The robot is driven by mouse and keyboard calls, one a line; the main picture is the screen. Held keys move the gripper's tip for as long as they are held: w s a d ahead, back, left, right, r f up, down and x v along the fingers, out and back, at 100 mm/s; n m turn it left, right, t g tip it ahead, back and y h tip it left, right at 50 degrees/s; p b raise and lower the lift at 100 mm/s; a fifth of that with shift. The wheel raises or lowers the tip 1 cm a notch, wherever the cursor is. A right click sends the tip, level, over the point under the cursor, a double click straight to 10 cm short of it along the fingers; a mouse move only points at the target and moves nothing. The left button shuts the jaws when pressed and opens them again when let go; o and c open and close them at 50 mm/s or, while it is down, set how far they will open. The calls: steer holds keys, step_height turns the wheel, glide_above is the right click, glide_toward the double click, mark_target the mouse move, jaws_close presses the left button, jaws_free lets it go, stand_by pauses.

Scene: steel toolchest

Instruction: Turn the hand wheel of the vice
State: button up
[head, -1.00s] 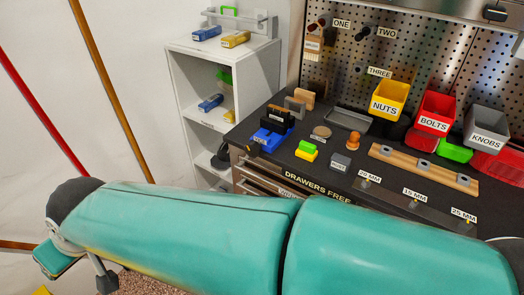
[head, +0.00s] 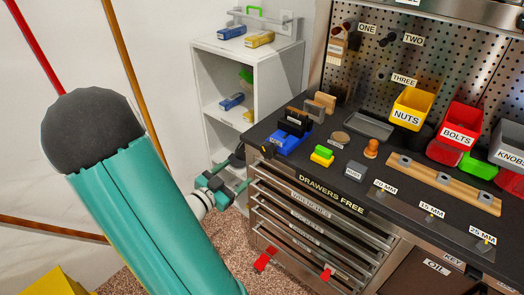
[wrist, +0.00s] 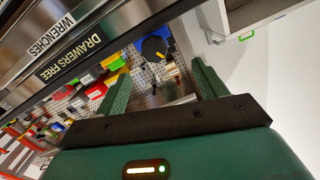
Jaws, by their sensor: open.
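The blue vice (head: 285,142) stands at the left end of the dark bench top in the head view, with black jaws above its blue base. Its dark hand wheel (head: 267,152) faces the bench's left front corner. In the wrist view the hand wheel (wrist: 154,48) is a black disc with a small yellow part, seen between my fingers and beyond them. My gripper (head: 226,180) is open and empty, in front of the chest's left side, lower than the wheel and apart from it. Both fingers show in the wrist view (wrist: 160,75).
A white shelf unit (head: 225,85) stands left of the chest, close behind my gripper. The DRAWERS FREE strip (head: 332,195) and drawer fronts lie to the right.

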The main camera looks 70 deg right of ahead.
mark_target(266, 152)
steer(key=shift+g, duration=0.6)
steer(key=x, duration=0.9)
steer(key=s+x, duration=0.1)
steer(key=x, duration=0.4)
steer(key=shift+r, duration=0.3)
steer(key=shift+a, duration=0.1)
steer(key=c, duration=1)
